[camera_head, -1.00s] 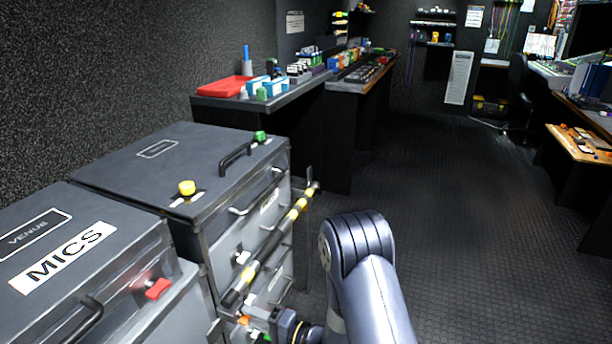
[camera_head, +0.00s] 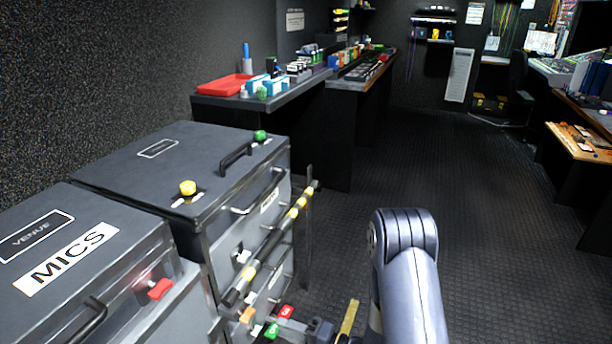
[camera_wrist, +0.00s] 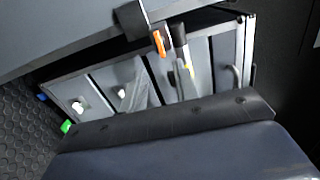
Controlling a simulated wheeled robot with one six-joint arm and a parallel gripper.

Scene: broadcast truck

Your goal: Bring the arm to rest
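My arm (camera_head: 408,270) shows at the lower middle right of the head view as a bent silver-blue link, above the floor and to the right of the grey drawer cases. The lower end of the arm is cut off by the frame's bottom edge. In the wrist view, a dark bar with a blue-grey body, likely part of my gripper (camera_wrist: 165,122), fills the bottom. Nothing held can be made out.
A grey drawer case (camera_head: 200,150) and the MICS case (camera_head: 120,235) stand at left. A black-and-yellow pole (camera_head: 270,245) slants along the drawer fronts, close to my arm. A counter (camera_head: 310,88) stands behind. The floor (camera_head: 480,220) to the right is clear.

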